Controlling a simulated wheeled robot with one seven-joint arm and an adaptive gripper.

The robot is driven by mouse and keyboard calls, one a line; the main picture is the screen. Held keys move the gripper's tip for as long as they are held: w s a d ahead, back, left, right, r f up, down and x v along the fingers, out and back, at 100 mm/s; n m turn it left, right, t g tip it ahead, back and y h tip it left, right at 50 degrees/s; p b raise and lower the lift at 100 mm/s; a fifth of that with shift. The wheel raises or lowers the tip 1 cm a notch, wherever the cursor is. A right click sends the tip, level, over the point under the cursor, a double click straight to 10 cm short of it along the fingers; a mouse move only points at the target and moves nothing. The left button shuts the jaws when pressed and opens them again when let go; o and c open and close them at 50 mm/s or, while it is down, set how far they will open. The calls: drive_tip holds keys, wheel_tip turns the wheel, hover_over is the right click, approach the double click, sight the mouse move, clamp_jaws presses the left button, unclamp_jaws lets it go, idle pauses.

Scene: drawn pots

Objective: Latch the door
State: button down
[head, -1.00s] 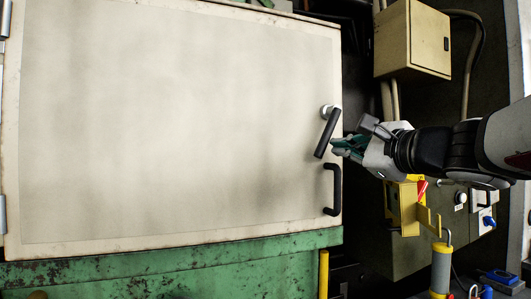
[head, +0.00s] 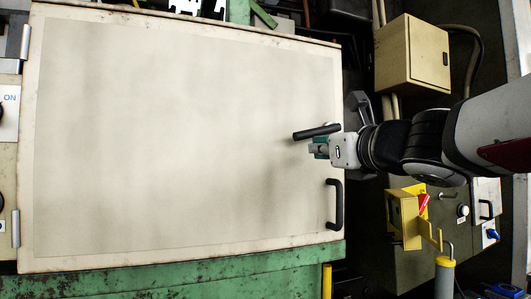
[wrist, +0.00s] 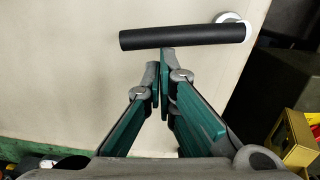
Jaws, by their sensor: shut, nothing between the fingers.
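The cream door (head: 180,140) fills the left and middle of the head view, hinged at its left edge. Its black latch lever (head: 316,132) lies almost level, pointing left from its pivot near the right edge. In the wrist view the lever (wrist: 185,36) runs across the top, with its round pale pivot (wrist: 232,18) at the right end. My gripper (head: 314,149) is shut and empty, just below the lever; in the wrist view its fingertips (wrist: 163,62) are at or very near the lever's lower side. I cannot tell if they touch.
A fixed black pull handle (head: 335,204) sits on the door below the lever. A beige box (head: 411,53) and a yellow bracket (head: 405,215) stand to the right. A green ledge (head: 180,280) runs below the door.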

drive_tip(key=shift+s+a+r+m, duration=0.15)
drive_tip(key=shift+a+r+m, duration=0.2)
drive_tip(key=shift+r+m, duration=0.25)
drive_tip(key=shift+r, duration=0.1)
idle(0.4)
